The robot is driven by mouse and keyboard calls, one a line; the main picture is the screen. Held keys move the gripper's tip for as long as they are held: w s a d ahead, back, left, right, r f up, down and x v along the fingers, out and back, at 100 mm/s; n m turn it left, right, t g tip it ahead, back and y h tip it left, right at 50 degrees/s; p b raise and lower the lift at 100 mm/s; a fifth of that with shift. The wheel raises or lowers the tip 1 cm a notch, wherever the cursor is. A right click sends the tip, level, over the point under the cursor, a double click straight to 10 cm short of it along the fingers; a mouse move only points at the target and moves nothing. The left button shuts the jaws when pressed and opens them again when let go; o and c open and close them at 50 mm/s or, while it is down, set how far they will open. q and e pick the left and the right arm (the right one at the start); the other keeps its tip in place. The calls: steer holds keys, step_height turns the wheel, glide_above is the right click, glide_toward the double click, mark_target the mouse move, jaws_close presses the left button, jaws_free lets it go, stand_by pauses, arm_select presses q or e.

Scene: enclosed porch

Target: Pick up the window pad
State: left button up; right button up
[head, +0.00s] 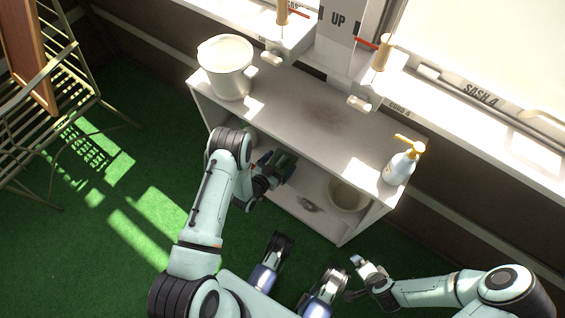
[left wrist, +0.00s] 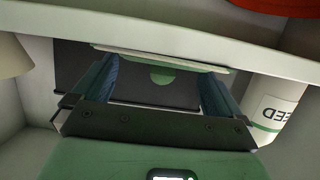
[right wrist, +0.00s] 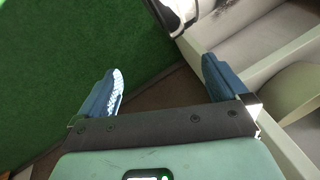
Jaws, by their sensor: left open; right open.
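A dark object with a green round mark (left wrist: 162,76) and a pale green strip (left wrist: 160,58) at its upper edge shows between my left fingers in the left wrist view. It may be the window pad, but I cannot tell for sure. My left gripper (left wrist: 157,90) is open, its blue fingers on either side of this object; contact is unclear. In the head view my left gripper (head: 275,170) reaches into the front of the white shelf unit (head: 305,118), below its top board. My right gripper (right wrist: 160,88) is open and empty near the unit's right end.
A white bucket (head: 224,72) and a spray bottle (head: 400,166) stand on the top board. A beige pot (head: 346,194) sits on the lower shelf. A container marked SEED (left wrist: 272,108) is right of my left gripper. A folding chair (head: 45,85) stands left on green floor.

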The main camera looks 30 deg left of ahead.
mark_target(282, 159)
arm_select(q)
steer(key=shift+x, duration=1)
arm_select(e)
steer(key=shift+s+d+f+g, duration=0.1)
steer(key=shift+s+f+g, duration=0.2)
steer(key=shift+s+f, duration=0.4)
arm_select(q)
steer(key=shift+c, duration=0.3)
steer(key=c, duration=1.2)
step_height(282, 159, up, 4)
steer(key=shift+f+p, duration=0.1)
steer(key=shift+p, duration=0.45)
step_height(282, 159, up, 6)
steer(key=shift+r+p, duration=0.1)
steer(key=shift+p, duration=0.85)
steer(key=shift+s, duration=0.1)
arm_select(e)
steer(key=shift+g+y, duration=0.3)
steer(key=shift+y, duration=0.1)
steer(key=s+r, duration=0.1)
steer(key=a+r, duration=0.1)
steer(key=r, duration=0.1)
steer(key=s+a+r, duration=0.1)
steer(key=shift+s+a+r, duration=0.15)
steer(key=shift+s+a, duration=0.05)
steer(key=shift+s, duration=0.1)
